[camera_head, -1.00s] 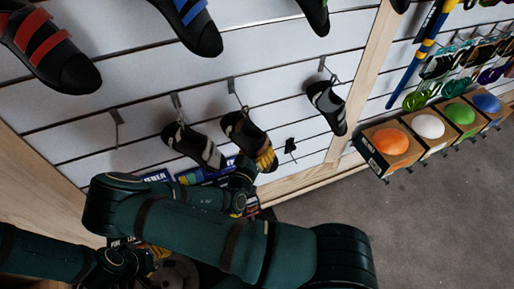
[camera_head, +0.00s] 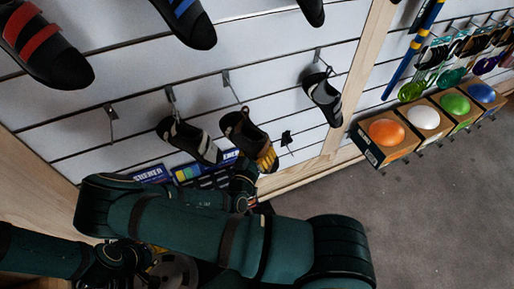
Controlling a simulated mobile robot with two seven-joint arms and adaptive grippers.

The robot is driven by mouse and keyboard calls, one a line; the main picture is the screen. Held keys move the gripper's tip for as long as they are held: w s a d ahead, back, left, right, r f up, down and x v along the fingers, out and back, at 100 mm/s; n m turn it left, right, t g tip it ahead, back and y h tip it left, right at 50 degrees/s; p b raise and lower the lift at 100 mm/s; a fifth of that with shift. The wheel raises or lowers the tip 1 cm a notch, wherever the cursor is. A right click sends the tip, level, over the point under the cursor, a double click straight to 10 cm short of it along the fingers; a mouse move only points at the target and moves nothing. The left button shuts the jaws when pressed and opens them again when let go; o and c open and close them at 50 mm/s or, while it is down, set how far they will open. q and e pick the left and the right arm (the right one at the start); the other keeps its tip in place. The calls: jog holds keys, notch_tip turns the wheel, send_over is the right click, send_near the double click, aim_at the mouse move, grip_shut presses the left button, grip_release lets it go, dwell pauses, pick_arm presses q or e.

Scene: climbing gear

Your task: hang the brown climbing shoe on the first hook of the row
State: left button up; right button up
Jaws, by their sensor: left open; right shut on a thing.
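The brown climbing shoe (camera_head: 238,128) is dark with a brown lining, tilted with its opening up, in front of the slatwall. My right gripper (camera_head: 266,159) is shut on its lower right side with yellow-tipped fingers. A hook (camera_head: 232,87) sticks out just above the shoe's heel; I cannot tell whether they touch. An empty hook (camera_head: 111,113) is at the left end of this row. My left gripper (camera_head: 150,257) is open at the lower left, apart from the shoe and partly hidden by my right arm.
A black-and-grey shoe (camera_head: 188,141) hangs on a hook left of the brown shoe. Another shoe (camera_head: 324,97) hangs to the right. Larger shoes (camera_head: 45,45) hang above. Boxes with coloured balls (camera_head: 387,132) stand at the right. Grey floor (camera_head: 430,220) is open at lower right.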

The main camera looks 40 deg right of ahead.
pick_arm(q)
jog(key=shift+f, duration=0.2)
pick_arm(e)
jog(key=shift+s+a+r, duration=0.15)
jog(key=shift+s+a, duration=0.15)
jog(key=shift+s, duration=1)
jog(key=shift+s+a+r, duration=0.15)
jog(key=shift+s+a, duration=0.2)
jog(key=shift+s, duration=1)
jog(key=shift+s+a+r, duration=0.15)
jog(key=shift+s+a, duration=0.15)
jog(key=shift+s, duration=1)
pick_arm(q)
jog(key=shift+a, duration=0.1)
